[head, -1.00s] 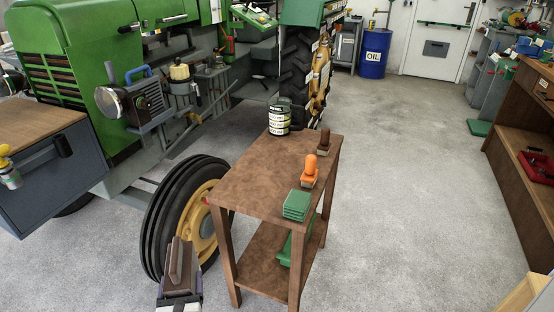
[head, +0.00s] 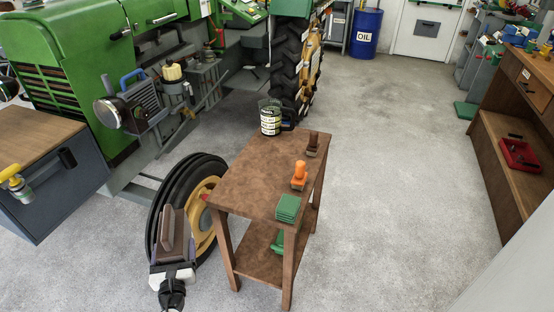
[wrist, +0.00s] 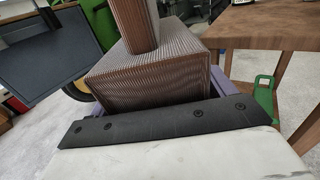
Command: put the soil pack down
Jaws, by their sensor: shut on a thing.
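The soil pack (head: 166,232) is a brown block with a narrower upright part, held in my gripper (head: 172,258) left of the small wooden table. In the wrist view the soil pack (wrist: 155,75) has a finely ribbed surface and sits between the purple jaws (wrist: 160,92), which are shut on it. Its underside is hidden. The wooden table (head: 240,180) has a bare stretch of top at its near left. My gripper is apart from the table in the head view.
On the table stand a labelled can (head: 270,120), a dark brown tool (head: 312,145), an orange-handled tool (head: 299,176) and green pads (head: 288,208). A tractor wheel (head: 180,185) is close behind my gripper. A workbench (head: 505,140) stands right, across open floor.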

